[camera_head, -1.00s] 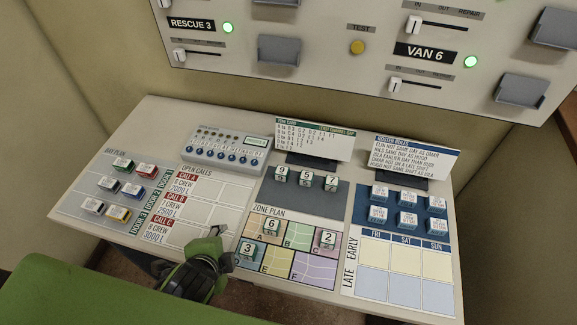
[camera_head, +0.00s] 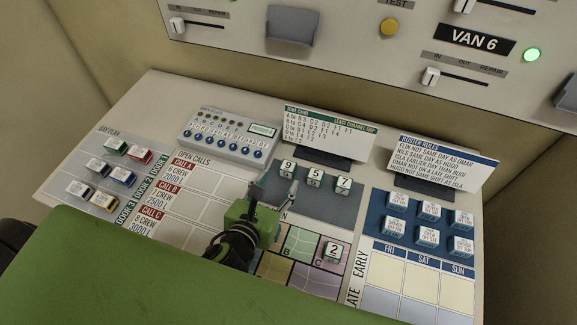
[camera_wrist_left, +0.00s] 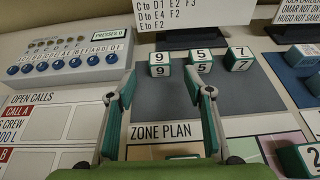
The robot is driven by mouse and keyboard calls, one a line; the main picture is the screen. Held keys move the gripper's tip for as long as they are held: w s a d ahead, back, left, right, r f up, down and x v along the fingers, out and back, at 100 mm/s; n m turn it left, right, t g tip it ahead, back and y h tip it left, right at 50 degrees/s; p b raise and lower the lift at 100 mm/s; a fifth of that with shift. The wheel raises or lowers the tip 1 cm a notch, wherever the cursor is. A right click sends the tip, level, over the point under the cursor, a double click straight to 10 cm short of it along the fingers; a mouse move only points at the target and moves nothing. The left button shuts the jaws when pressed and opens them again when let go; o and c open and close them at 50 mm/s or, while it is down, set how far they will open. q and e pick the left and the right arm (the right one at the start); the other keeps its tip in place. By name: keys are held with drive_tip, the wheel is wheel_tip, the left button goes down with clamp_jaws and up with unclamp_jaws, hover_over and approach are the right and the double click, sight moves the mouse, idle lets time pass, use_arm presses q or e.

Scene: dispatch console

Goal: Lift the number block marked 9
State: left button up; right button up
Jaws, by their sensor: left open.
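The number block marked 9 (camera_head: 288,168) is a small white-topped cube with green sides. It stands on the dark grey pad at the back of the zone plan, at the left end of a row with the 5 block (camera_head: 315,177) and the 7 block (camera_head: 343,186). My left gripper (camera_head: 272,188) is open and empty, just in front of the 9 block. In the left wrist view, the 9 block (camera_wrist_left: 160,64) shows beyond and between the two fingertips, apart from them. The right gripper is not in view.
The 2 block (camera_head: 333,252) stands on the zone plan; my left arm hides part of that plan. A button panel (camera_head: 228,135) is left of the 9 block, and a propped zone card (camera_head: 325,133) stands behind it. Roster blocks (camera_head: 428,211) stand to the right.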

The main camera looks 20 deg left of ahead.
sight(288, 167)
use_arm(q)
drive_tip(key=p+x, duration=0.1)
drive_tip(key=x, duration=0.8)
drive_tip(key=shift+w, duration=0.1)
drive_tip(key=shift+a, duration=0.1)
drive_tip(key=shift+c, duration=0.3)
drive_tip(key=c, duration=1)
